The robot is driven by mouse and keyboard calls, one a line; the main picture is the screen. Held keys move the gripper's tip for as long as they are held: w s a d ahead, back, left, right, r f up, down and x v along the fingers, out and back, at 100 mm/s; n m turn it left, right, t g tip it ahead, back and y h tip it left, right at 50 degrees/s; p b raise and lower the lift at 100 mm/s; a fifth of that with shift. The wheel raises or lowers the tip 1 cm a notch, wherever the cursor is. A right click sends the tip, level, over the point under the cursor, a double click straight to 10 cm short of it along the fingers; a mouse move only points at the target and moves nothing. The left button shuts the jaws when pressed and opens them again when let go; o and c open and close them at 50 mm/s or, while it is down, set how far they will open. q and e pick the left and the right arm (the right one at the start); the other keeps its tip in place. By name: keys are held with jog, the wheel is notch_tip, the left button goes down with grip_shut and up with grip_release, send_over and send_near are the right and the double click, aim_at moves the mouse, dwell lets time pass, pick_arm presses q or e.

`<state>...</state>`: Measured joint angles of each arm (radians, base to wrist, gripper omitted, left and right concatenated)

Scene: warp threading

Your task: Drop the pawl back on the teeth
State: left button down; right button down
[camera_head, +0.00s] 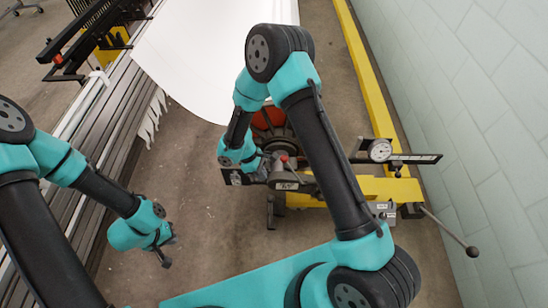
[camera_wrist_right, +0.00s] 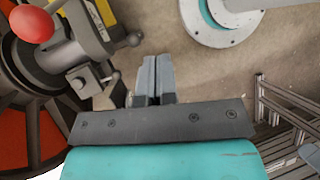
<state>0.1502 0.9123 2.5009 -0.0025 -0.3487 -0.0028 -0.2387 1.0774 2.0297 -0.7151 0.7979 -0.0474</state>
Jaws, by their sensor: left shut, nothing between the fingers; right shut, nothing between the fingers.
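My right gripper (camera_wrist_right: 157,60) is shut and empty in the right wrist view, its two grey fingers side by side. It is to the right of the brake wheel, a dark wheel with orange-red faces (camera_wrist_right: 15,140), and apart from it. The head view shows the wheel (camera_head: 268,117) partly behind my right arm. A grey metal lever assembly (camera_wrist_right: 92,78) sits against the wheel; the pawl seems to be part of it, but I cannot tell whether it touches the teeth. A red ball knob (camera_wrist_right: 32,22) stands above the wheel. My left gripper (camera_head: 166,260) is shut and empty, low at left.
A yellow frame (camera_head: 365,80) runs beside the pale wall at right. A dial gauge (camera_head: 380,150) and a long ball-ended handle (camera_head: 450,232) stick out there. White cloth (camera_head: 190,50) hangs at top. Slatted beams (camera_head: 95,130) lie left. Bare floor lies between.

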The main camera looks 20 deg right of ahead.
jog(key=w+a+r+n+t+h, duration=0.2)
jog(key=w+r+h, duration=0.3)
jog(key=w, duration=0.3)
jog(key=shift+w+a+r+n+t+h, duration=0.15)
jog(key=shift+a+r+n+t+h, duration=0.2)
jog(key=shift+a+r+n, duration=0.35)
jog(key=shift+a+f, duration=0.15)
jog(key=shift+f, duration=0.1)
jog(key=d+r+x, duration=0.1)
jog(key=r+x, duration=0.1)
jog(key=x, duration=1)
jog(key=shift+s+d+f, duration=0.2)
jog(key=shift+d+f, duration=0.1)
jog(key=shift+d, duration=0.4)
